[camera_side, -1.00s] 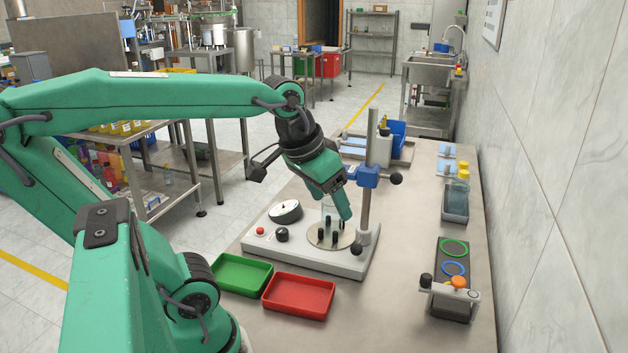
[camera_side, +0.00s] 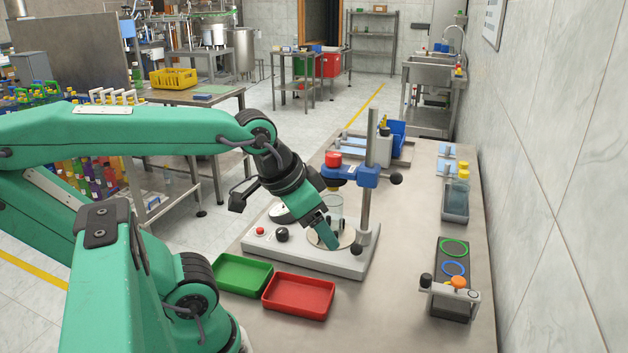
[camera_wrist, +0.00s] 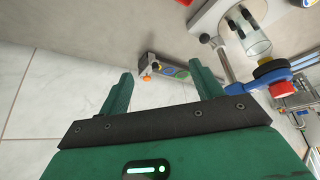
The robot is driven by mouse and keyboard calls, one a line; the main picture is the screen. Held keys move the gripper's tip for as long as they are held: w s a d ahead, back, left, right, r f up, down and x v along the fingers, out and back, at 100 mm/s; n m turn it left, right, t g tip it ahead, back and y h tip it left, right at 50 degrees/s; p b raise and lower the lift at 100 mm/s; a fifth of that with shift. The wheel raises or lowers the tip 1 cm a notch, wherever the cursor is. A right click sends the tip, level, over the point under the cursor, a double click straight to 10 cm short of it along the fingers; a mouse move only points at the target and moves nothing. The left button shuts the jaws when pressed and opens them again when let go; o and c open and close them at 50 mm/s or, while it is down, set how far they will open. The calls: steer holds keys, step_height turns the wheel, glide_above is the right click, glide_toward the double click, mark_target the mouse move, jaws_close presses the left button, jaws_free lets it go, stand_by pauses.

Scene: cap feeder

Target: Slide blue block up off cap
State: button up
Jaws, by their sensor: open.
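The blue block (camera_side: 363,176) is clamped on the upright metal post (camera_side: 367,205), with a black knob at its right. A blue arm runs left from it to a red knob (camera_side: 333,159). A yellow cap (camera_side: 335,187) shows under that arm, above a clear jar (camera_side: 334,207); whether cap and jar touch is unclear. In the wrist view the blue block (camera_wrist: 246,83) and yellow cap (camera_wrist: 265,61) are at the right. My gripper (camera_side: 326,236) is open and empty, pointing down in front of the jar.
The post stands on a grey base with a red button (camera_side: 260,231). A green tray (camera_side: 242,290) and a red tray (camera_side: 299,312) lie in front. A dark fixture with coloured rings (camera_side: 452,280) is at right. The bench between is clear.

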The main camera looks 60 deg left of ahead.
steer(key=shift+c, duration=1.4)
step_height(320, 180, up, 6)
steer(key=m+g, duration=0.3)
steer(key=m, duration=1.3)
glide_above(396, 173)
steer(key=s, duration=0.1)
steer(key=shift+s+d+f+y, duration=0.1)
steer(key=shift+s+y, duration=0.1)
steer(key=shift+y, duration=0.1)
steer(key=shift+d+x, duration=0.2)
steer(key=shift+x, duration=3.65)
steer(key=shift+s+a, duration=0.15)
steer(key=shift+c, duration=0.4)
jaws_close()
